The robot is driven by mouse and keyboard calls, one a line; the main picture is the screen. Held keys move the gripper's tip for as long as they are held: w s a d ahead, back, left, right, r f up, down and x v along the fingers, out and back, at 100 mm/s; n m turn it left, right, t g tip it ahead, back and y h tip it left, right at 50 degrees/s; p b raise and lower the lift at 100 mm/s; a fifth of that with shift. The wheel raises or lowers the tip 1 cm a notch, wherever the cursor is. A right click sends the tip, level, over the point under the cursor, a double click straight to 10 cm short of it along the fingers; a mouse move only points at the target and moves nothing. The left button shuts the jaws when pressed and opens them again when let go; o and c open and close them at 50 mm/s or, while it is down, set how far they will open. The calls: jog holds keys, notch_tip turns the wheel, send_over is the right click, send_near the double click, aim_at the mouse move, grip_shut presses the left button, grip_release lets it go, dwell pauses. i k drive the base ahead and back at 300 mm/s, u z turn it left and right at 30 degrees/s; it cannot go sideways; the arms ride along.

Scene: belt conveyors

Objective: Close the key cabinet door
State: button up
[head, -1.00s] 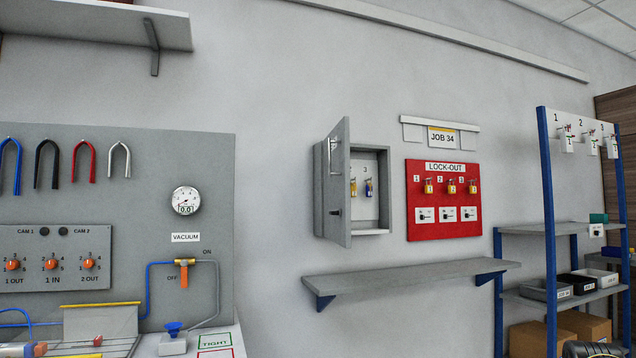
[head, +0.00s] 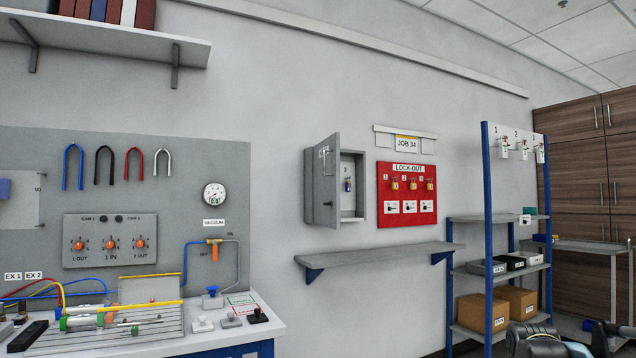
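The key cabinet (head: 352,217) is a small grey box on the wall, right of centre. Its grey door (head: 324,185) is hinged at the left and stands open, swung out from the wall. A dark handle (head: 328,203) shows on the door. A key with a blue tag (head: 348,184) hangs inside; the door hides the left part of the interior. Dark parts at the bottom right edge look like my arm and gripper (head: 570,342), far below and right of the cabinet. They are cut off, and no clear fingertips show.
A grey wall shelf (head: 380,256) juts out below the cabinet. A red lock-out board (head: 408,213) hangs to its right. A blue-framed rack (head: 487,230) with boxes stands further right. A workbench (head: 240,330) with a panel is at the left.

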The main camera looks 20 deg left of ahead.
aim_at(327, 153)
jog(key=u, duration=1)
jog(key=i, duration=1)
jog(key=z, duration=0.5)
jog(key=k, duration=0.9)
jog(key=u, duration=0.4)
